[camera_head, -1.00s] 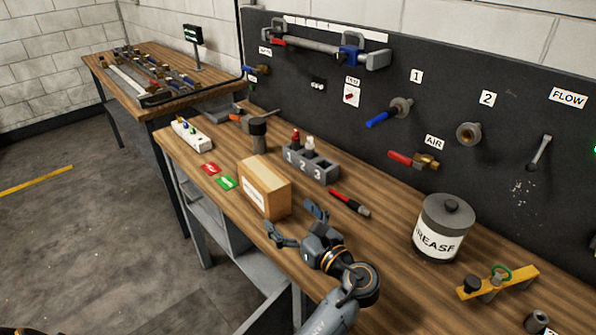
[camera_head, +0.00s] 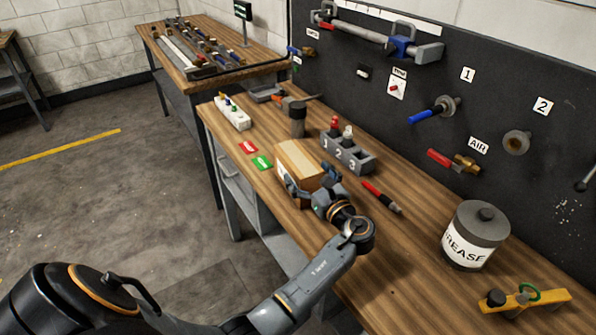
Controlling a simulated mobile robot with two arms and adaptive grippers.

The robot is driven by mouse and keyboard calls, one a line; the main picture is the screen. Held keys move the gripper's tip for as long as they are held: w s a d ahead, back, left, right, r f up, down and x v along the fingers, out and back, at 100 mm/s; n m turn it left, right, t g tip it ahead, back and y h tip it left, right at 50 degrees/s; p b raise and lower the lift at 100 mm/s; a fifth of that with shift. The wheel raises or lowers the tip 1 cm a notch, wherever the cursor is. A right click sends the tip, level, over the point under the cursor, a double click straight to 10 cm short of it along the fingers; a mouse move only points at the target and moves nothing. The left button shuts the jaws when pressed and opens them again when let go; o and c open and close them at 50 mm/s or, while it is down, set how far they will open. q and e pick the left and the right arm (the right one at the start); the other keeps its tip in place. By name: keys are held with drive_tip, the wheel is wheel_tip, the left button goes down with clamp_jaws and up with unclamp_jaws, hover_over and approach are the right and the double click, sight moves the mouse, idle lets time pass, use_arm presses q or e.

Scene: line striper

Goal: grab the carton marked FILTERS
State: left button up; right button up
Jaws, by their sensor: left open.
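A tan cardboard carton (camera_head: 297,154) stands upright on the wooden bench (camera_head: 400,270), left of the numbered grey holder. Its label is mostly hidden behind my gripper, so I cannot read it. My left gripper (camera_head: 311,178) is open at the near side of the carton. One finger is in front of its left face and the other by its right side. I cannot tell whether the fingers touch it. My right gripper is not in view.
A grey holder (camera_head: 356,161) marked 1 2 3 and a red screwdriver (camera_head: 380,196) lie right of the carton. A grease tub (camera_head: 474,236) stands at the right.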

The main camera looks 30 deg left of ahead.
sight(302, 162)
use_arm(q)
drive_tip(key=x, duration=0.3)
drive_tip(key=shift+w+a+f, duration=0.15)
drive_tip(key=shift+a, duration=0.05)
drive_tip(key=shift+d, duration=0.1)
drive_tip(key=shift+c, duration=0.5)
drive_tip(key=c, duration=1.4)
drive_tip(key=shift+c, duration=0.3)
drive_tip(key=shift+r, duration=0.2)
